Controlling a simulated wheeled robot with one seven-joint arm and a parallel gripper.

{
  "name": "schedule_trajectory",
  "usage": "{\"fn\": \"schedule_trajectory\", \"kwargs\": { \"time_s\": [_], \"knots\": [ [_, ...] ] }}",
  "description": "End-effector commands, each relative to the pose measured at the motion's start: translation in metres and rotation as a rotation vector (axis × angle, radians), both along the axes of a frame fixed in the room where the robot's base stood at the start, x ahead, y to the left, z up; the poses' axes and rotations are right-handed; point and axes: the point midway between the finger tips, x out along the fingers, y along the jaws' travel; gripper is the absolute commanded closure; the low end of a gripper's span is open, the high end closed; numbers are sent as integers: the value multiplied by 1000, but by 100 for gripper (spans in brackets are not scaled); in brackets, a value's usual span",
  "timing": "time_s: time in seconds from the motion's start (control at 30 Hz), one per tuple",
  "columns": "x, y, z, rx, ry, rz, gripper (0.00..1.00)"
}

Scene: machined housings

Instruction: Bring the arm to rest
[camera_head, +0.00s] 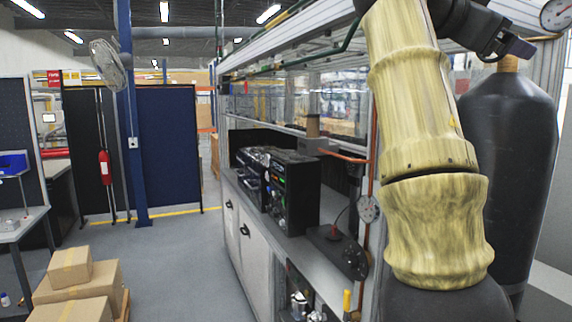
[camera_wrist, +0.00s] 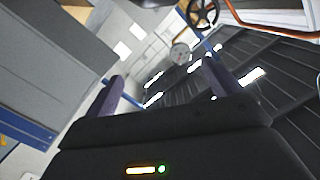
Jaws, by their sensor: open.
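My arm (camera_head: 425,150), with pale yellow, wood-like links, rises on the right side of the head view and bends over at the top. My gripper (camera_head: 518,48) is at the upper right, in front of the top of a tall dark cylinder (camera_head: 508,150). In the wrist view my gripper (camera_wrist: 163,85) shows two purple fingers spread apart with nothing between them. The wrist view is tilted. I cannot tell in the head view whether the gripper touches the cylinder.
A workbench (camera_head: 262,215) with black equipment (camera_head: 290,190) and a glass-fronted frame stands left of my arm. Gauges and orange pipe are close to the arm. Cardboard boxes (camera_head: 75,280) sit at lower left. The grey floor (camera_head: 185,265) between is clear.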

Motion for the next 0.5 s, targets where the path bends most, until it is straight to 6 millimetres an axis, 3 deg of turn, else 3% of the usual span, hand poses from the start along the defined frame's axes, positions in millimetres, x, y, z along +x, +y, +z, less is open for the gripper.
{"fn": "schedule_trajectory", "kwargs": {
  "time_s": [0.27, 0.37, 0.5],
  "knots": [
    [42, -19, -39, 16, 177, 84, 9],
    [64, -26, -64, 26, 268, 137, 9],
    [98, -34, -116, 46, 428, 242, 9]
  ]
}}
